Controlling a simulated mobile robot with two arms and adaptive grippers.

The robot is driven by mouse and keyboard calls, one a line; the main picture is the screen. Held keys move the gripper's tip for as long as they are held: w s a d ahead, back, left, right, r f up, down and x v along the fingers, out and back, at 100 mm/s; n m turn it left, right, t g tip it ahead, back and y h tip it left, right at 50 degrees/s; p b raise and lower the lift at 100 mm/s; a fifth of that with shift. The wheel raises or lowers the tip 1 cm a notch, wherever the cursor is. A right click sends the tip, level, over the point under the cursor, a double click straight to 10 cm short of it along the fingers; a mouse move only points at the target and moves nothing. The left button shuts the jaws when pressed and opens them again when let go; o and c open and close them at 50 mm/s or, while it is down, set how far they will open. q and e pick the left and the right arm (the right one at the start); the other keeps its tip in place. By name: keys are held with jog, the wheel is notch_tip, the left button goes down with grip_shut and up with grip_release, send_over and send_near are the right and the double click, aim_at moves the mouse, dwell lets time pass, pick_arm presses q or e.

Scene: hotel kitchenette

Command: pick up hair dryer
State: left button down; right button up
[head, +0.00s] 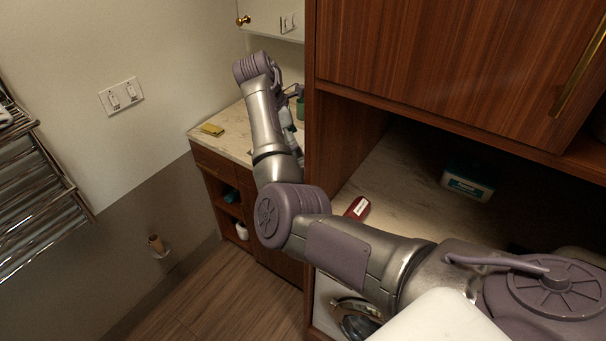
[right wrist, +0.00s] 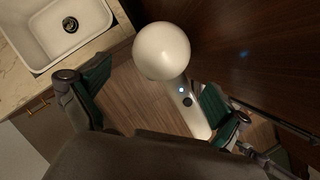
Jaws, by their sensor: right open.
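A white hair dryer with a rounded end and a slim body (right wrist: 162,52) shows in the right wrist view. A small lit light and a dark button are on its body. My right gripper (right wrist: 155,88) is open, with one green-padded finger on either side of it in the picture. No contact with either finger is clear. In the head view my right arm reaches from the lower right to the far counter. The right gripper (head: 291,104) is partly hidden there behind a wooden panel. I cannot make out the hair dryer clearly in that view. My left gripper is out of view.
A white sink (right wrist: 62,28) is set in the counter. A tall wooden panel (head: 325,140) stands close beside my right arm. A red item (head: 357,208) and a box (head: 468,183) lie in the niche. A yellow item (head: 212,129) is on the far counter. Floor (head: 215,305) is clear at lower left.

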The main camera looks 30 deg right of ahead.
jog(key=shift+s+d+f, duration=0.15)
jog(key=shift+s+d, duration=0.05)
jog(key=shift+d, duration=0.05)
jog(key=p+x, duration=0.3)
jog(key=x, duration=0.1)
jog(key=shift+w+d, duration=0.1)
jog(key=shift+d+f, duration=0.25)
jog(key=shift+f, duration=0.3)
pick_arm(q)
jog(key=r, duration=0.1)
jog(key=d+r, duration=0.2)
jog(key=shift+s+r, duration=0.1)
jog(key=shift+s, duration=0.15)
pick_arm(e)
jog(key=shift+c, duration=0.2)
jog(key=shift+a, duration=0.1)
jog(key=c, duration=1.6)
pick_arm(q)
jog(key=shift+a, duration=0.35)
pick_arm(e)
jog(key=shift+r, duration=0.1)
jog(key=shift+c, duration=1.1)
